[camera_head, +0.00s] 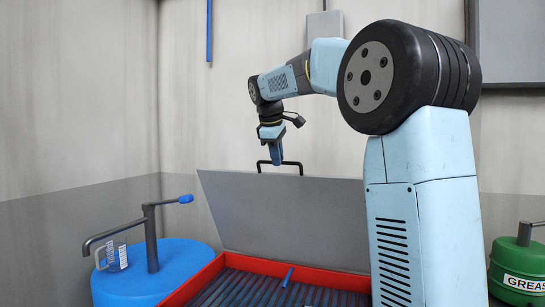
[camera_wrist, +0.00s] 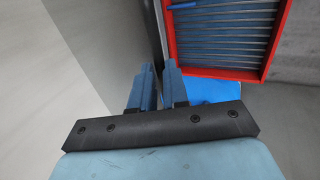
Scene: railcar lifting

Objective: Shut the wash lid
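The wash lid (camera_head: 290,215) is a grey panel standing raised, leaning back along the rear of the red wash tub (camera_head: 330,278). A black bar handle (camera_head: 293,163) sits on its top edge. My gripper (camera_head: 277,162) points down at the handle, its blue fingertips overlapping the bar in the head view; contact cannot be told.
A green grease drum (camera_head: 515,265) stands at the right. A small blue stick (camera_head: 287,277) shows in the tub. A wall is close behind the lid.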

